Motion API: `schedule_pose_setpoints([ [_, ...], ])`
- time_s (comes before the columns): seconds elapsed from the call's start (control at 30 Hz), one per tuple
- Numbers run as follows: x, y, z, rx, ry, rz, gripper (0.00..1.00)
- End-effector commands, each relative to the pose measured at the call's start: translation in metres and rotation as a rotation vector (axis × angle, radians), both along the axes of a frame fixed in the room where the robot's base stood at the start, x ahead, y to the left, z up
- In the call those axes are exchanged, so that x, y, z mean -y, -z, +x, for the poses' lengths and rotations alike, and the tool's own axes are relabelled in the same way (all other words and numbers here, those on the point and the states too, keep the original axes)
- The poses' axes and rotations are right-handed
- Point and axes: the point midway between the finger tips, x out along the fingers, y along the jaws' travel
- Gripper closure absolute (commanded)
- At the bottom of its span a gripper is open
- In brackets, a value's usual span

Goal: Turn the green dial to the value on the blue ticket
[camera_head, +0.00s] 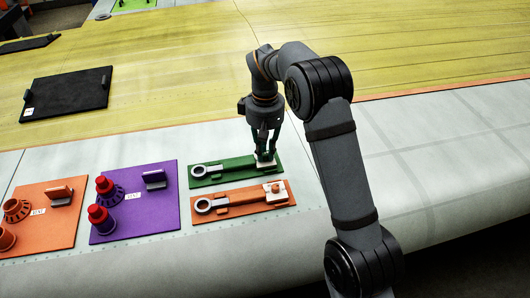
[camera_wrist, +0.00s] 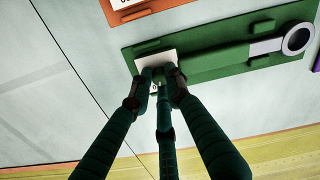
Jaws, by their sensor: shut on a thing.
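A long green board (camera_head: 200,183) lies on the pale wing surface, with a grey ring-ended bar and a white square plate at its right end. My gripper (camera_head: 265,156) points down over that plate, its fingers closed together. In the wrist view, my fingertips (camera_wrist: 162,78) meet at the edge of the white plate (camera_wrist: 157,59) on the green board (camera_wrist: 207,67). They are shut on a small part there, taken to be the green dial, which they almost wholly hide. Its setting cannot be read. No blue ticket can be made out.
An orange board (camera_head: 240,208) with a similar bar and an orange knob (camera_head: 273,189) lies just in front. A purple board (camera_head: 150,202) with red-topped knobs and another orange board (camera_head: 50,238) lie left. A black board (camera_head: 66,95) lies farther back. Right of the green board is clear.

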Motion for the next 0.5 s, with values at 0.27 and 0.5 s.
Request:
schedule_pose_setpoints([
  [0.27, -0.0003, -0.0004, 0.0004, 0.002, 0.070, 0.001, 1.00],
  [0.5, -0.0003, -0.0007, 0.0004, 0.002, 0.080, 0.001, 1.00],
])
